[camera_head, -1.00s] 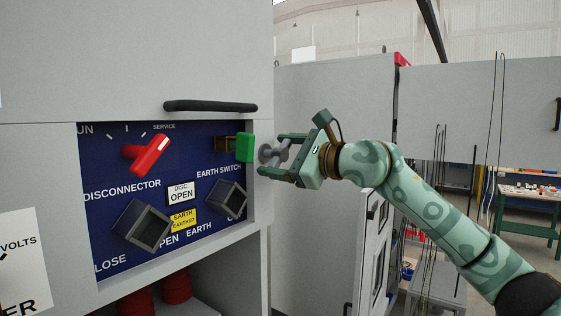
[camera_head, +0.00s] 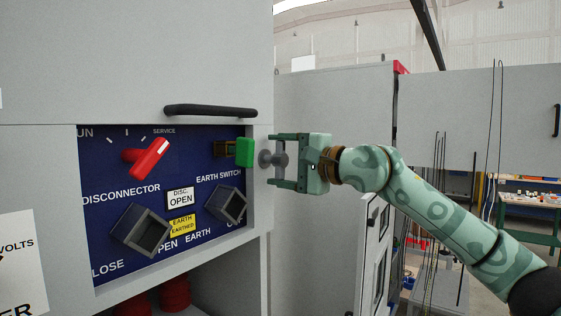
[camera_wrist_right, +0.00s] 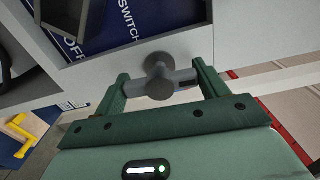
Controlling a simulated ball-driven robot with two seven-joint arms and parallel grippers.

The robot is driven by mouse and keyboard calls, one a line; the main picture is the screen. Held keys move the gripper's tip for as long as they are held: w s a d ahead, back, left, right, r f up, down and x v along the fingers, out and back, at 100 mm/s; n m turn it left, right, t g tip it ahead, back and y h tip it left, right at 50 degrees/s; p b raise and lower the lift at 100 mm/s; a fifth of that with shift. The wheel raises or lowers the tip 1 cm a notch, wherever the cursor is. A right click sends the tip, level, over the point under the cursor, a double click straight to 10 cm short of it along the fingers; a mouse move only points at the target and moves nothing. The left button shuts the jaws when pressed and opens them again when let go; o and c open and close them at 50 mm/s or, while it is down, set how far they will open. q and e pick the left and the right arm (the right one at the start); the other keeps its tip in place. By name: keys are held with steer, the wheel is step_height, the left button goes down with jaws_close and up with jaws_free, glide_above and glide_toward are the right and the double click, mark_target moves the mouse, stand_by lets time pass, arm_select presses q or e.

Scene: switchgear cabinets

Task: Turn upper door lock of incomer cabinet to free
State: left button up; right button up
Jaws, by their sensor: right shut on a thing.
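The grey T-shaped lock handle (camera_head: 281,159) sticks out from the right front edge of the cabinet, beside the blue panel. My right gripper (camera_head: 276,160) reaches it from the right and is shut on its crossbar, with one finger above and one below. The crossbar looks about upright in the head view. In the right wrist view the lock handle (camera_wrist_right: 160,82) sits between the two fingers of the right gripper (camera_wrist_right: 163,85), its round base against the cabinet. No position marks for the lock are readable. My left gripper is not in view.
A green block (camera_head: 244,152) sits just left of the lock. The blue panel (camera_head: 105,205) carries a red switch handle (camera_head: 150,155) and two dark square sockets. A black bar handle (camera_head: 210,111) is above. Open floor and a green table (camera_head: 532,210) lie far right.

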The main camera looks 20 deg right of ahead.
steer(key=shift+n, duration=0.4)
steer(key=o, duration=1)
steer(key=shift+s+d+f+b, duration=0.1)
steer(key=shift+s+d+b, duration=0.15)
steer(key=shift+s+b, duration=0.05)
steer(key=b+v, duration=0.5)
steer(key=v, duration=1)
steer(key=shift+s+d+b, duration=0.15)
steer(key=shift+s+b, duration=0.05)
steer(key=shift+b, duration=0.2)
